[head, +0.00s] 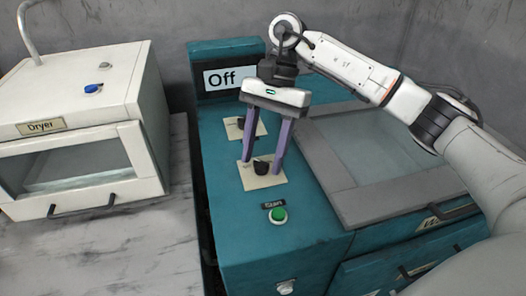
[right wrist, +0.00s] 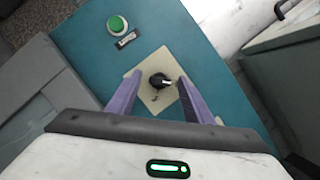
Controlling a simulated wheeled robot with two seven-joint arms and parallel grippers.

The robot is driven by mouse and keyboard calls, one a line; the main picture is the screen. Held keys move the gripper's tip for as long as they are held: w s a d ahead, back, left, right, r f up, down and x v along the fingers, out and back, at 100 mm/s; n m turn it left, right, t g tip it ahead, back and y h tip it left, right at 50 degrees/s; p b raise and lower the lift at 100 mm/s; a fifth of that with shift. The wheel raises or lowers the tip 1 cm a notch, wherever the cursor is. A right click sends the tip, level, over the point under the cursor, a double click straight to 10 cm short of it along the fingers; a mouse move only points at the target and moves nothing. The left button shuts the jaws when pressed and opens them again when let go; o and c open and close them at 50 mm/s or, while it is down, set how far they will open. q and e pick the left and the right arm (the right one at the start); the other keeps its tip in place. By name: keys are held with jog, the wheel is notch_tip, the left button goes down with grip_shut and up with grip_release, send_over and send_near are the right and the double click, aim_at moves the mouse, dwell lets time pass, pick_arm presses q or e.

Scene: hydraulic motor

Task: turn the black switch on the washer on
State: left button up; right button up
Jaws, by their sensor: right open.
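The teal washer (head: 225,225) stands in the middle of the head view, with an "Off" sign (head: 228,77) at its back. A black switch (head: 262,167) sits on a cream plate on its top, and it also shows in the right wrist view (right wrist: 160,80). A second black knob (head: 241,122) on another plate is farther back, partly behind a finger. My right gripper (head: 262,165) is open, its purple fingers pointing down on either side of the nearer switch. In the right wrist view the switch lies between the fingertips (right wrist: 158,78), apart from both. My left gripper is not in view.
A green Start button (head: 278,215) is in front of the switch. The washer's grey-framed lid (head: 335,180) lies to the right. A white dryer (head: 85,125) with a blue knob (head: 93,88) stands on the marble counter (head: 150,235) at left.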

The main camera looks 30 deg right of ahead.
jog(key=c, duration=1)
jog(key=shift+c, duration=0.2)
